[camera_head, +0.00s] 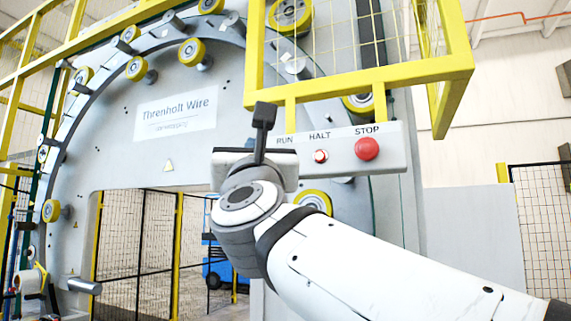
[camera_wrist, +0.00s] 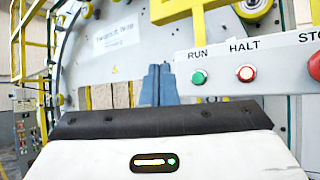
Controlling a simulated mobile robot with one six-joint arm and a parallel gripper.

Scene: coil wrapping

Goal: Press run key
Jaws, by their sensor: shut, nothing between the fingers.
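The green run key (camera_wrist: 198,77) sits under the RUN label on the grey control panel (camera_wrist: 219,59) in the wrist view. In the head view the same panel (camera_head: 392,148) shows the RUN label, but my wrist hides the key below it. My gripper (camera_wrist: 158,72) is shut and empty, its fingertips just left of the run key in the wrist view. In the head view my gripper (camera_head: 265,112) stands up in front of the panel's left end. I cannot tell how far the fingertips are from the panel's face, and no contact with the key shows.
The small red halt button (camera_head: 320,156) and larger red stop button (camera_head: 367,149) sit right of the run key. A yellow mesh guard frame (camera_head: 368,78) hangs above the panel. The big grey ring machine with yellow rollers (camera_head: 190,52) fills the left background.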

